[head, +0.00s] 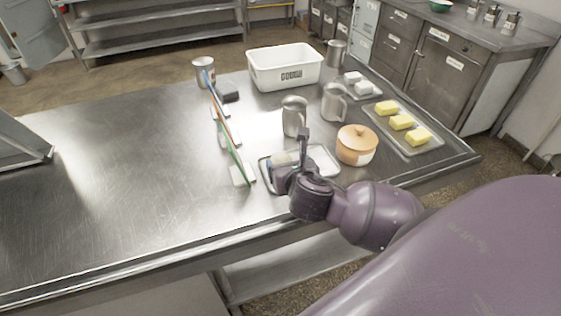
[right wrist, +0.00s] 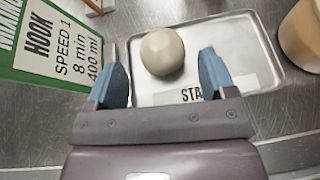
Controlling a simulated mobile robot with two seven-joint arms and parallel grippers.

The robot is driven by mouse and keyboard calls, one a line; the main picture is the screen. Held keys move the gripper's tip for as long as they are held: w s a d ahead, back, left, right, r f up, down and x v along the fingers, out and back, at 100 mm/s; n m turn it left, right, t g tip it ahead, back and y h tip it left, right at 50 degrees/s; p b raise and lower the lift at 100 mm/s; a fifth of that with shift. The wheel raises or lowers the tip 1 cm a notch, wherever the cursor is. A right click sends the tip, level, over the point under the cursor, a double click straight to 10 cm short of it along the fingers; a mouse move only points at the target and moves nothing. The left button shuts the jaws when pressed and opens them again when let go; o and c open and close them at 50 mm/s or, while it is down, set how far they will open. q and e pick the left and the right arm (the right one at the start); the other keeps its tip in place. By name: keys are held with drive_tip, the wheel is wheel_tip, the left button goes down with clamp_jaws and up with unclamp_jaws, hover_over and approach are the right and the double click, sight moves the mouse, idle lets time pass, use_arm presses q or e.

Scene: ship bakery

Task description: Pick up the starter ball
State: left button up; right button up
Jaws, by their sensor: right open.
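The starter ball (right wrist: 162,52) is a smooth, round, pale beige lump of dough. It lies on a shallow metal tray (right wrist: 245,45) with a label that partly reads "STA". My right gripper (right wrist: 165,85) is open, with its two blue-padded fingers on either side of the view and the ball ahead between them, not gripped. In the head view my right gripper (head: 292,165) is over the tray (head: 322,158) and hides much of the ball. My left gripper is not in view.
A green-edged card reading "HOOK" (right wrist: 55,45) stands close left of the tray. A tan lidded pot (head: 356,145) stands close right. Metal jugs (head: 294,117) and a white bin (head: 285,70) are behind; butter blocks (head: 401,122) lie at right. The table's left side is clear.

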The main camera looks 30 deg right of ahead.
sight(279, 157)
drive_tip(key=shift+x, duration=0.9)
drive_tip(key=shift+f+b+x, duration=0.25)
drive_tip(key=shift+b+x, duration=0.05)
drive_tip(key=shift+x, duration=1.9)
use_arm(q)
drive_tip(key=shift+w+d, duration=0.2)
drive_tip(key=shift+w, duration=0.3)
use_arm(e)
drive_tip(key=shift+s+a, duration=0.1)
drive_tip(key=shift+c, duration=0.2)
drive_tip(key=c, duration=0.7)
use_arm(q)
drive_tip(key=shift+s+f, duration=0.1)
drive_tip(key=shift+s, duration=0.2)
use_arm(e)
drive_tip(key=shift+r, duration=0.1)
